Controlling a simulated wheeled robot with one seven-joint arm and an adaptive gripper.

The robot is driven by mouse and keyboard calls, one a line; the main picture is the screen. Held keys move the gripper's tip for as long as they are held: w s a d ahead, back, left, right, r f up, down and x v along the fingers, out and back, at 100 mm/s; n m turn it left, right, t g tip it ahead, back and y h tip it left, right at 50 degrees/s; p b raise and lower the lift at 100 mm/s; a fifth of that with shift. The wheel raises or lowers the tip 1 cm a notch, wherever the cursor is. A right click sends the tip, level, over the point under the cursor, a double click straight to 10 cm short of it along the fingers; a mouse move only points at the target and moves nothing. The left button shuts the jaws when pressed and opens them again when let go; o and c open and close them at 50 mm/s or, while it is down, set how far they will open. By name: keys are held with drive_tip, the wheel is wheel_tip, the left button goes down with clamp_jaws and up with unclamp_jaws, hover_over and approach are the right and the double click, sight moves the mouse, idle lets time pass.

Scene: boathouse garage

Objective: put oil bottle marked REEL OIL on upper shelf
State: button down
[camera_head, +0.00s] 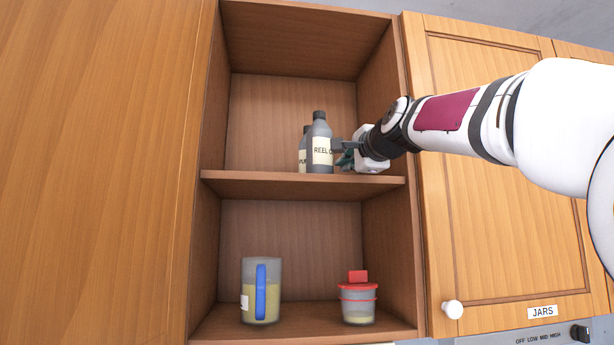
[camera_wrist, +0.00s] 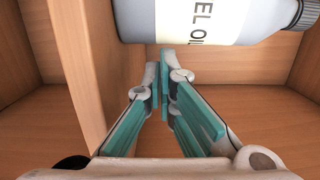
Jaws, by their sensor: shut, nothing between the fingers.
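The grey oil bottle marked REEL OIL (camera_head: 320,150) stands upright on the upper shelf (camera_head: 260,184) in the head view. In the wrist view the bottle (camera_wrist: 205,20) shows at the top, with part of its label and its dark cap. My gripper (camera_head: 342,152) is just to the right of the bottle at the upper shelf, and its fingers (camera_wrist: 165,75) are shut with nothing between them. The fingertips are close to the bottle; I cannot tell whether they touch it.
Another grey bottle (camera_head: 302,155) stands partly hidden behind the REEL OIL bottle. The lower shelf holds a jug with a blue handle (camera_head: 261,290) and a red-lidded jar (camera_head: 358,300). The upper shelf's left part is clear. A closed door (camera_head: 500,200) flanks the right side.

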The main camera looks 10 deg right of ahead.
drive_tip(key=shift+w+a, duration=0.1)
drive_tip(key=shift+w, duration=1)
drive_tip(key=shift+s+a+p, duration=0.35)
drive_tip(key=shift+s+a, duration=0.15)
drive_tip(key=shift+a, duration=0.4)
drive_tip(key=shift+d, duration=0.1)
